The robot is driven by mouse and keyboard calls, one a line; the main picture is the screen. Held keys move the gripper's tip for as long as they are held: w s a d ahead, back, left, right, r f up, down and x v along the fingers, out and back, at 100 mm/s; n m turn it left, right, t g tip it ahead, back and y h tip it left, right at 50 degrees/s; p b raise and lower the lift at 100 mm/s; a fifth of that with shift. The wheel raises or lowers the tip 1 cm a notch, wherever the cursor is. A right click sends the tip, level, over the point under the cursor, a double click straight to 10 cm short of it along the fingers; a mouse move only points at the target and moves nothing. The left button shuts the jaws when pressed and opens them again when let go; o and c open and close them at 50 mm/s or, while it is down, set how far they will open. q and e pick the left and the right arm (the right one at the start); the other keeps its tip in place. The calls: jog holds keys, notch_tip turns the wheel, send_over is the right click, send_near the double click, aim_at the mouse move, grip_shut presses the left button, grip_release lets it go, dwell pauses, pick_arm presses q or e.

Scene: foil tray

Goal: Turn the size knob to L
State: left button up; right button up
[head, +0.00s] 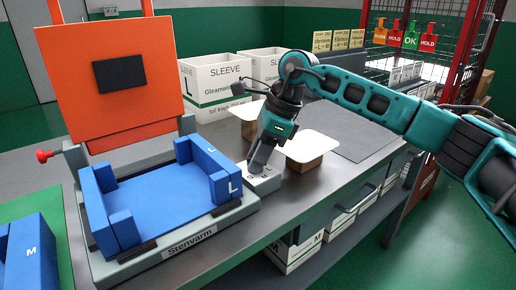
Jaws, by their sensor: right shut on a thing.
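The size knob's pale box (264,184) sits on the bench at the right side of the press, beside the blue form. Small marks show on its top, too small to read surely. My right gripper (256,170) points down onto the top of this box and is shut on the knob. The knob is hidden by the fingers, so I cannot tell which letter it points to. My left gripper is not in view.
The press base labelled Stenvarm (190,243) holds a blue form (160,205) marked L under a raised orange lid (112,110). A blue form marked M (30,255) lies at the left. Cartons with white lids (312,148) stand behind my gripper. A grey mat (355,138) is clear.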

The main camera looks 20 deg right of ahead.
jog(key=shift+n, duration=0.5)
jog(key=o, duration=1)
jog(key=shift+d+r, duration=0.15)
jog(key=shift+r, duration=0.15)
jog(key=p+v, duration=0.2)
jog(key=v, duration=1)
jog(key=shift+w+r, duration=0.15)
